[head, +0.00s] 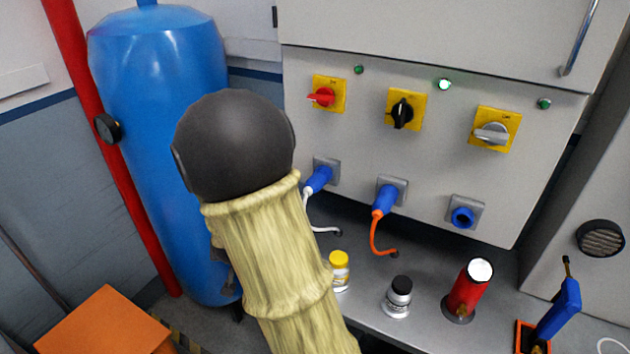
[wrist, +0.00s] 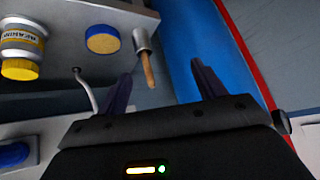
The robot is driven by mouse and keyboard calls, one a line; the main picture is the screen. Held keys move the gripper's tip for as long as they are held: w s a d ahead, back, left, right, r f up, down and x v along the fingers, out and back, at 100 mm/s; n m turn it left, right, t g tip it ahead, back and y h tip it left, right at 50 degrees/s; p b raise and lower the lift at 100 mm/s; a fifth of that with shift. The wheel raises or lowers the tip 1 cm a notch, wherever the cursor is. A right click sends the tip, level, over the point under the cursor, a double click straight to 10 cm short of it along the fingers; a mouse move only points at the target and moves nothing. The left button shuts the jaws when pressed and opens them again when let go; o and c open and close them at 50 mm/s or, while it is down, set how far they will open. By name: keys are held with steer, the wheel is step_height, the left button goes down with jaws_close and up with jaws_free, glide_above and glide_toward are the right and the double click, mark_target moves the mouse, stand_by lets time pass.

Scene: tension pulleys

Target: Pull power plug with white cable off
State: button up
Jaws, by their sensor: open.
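The blue power plug with the white cable (head: 319,179) sits in the leftmost wall socket, below the red switch. Its white cable (head: 307,212) hangs down to the metal shelf, and what looks like the same cable (wrist: 88,92) shows left of the fingers in the wrist view. My gripper (wrist: 163,84) is open, with nothing visible between its two dark fingers.
A blue plug with an orange cable (head: 385,199) sits to the right, then an empty blue socket (head: 463,216). A yellow-capped bottle (head: 340,270), a black-capped bottle (head: 398,296) and a red cylinder (head: 467,290) stand on the shelf. A blue tank (head: 165,110) stands left.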

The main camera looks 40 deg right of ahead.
steer(key=w+d+m+t+h, duration=0.1)
steer(key=w+d+m+h, duration=0.15)
steer(key=d, duration=0.35)
steer(key=w+d+m+h, duration=0.2)
steer(key=d+h, duration=0.2)
steer(key=d, duration=0.2)
steer(key=m+g+h, duration=0.1)
steer(key=m+h, duration=0.2)
steer(key=h, duration=0.5)
glide_toward(315, 184)
steer(key=w+d+f, duration=0.1)
steer(key=w+d, duration=0.1)
steer(key=d, duration=0.1)
steer(key=shift+w+a+y+p, duration=0.15)
steer(key=shift+a+y+p, duration=0.1)
steer(key=shift+p, duration=0.15)
steer(key=shift+b+x, duration=0.35)
steer(key=shift+x, duration=4.15)
steer(key=shift+f, duration=0.1)
steer(key=shift+b, duration=0.45)
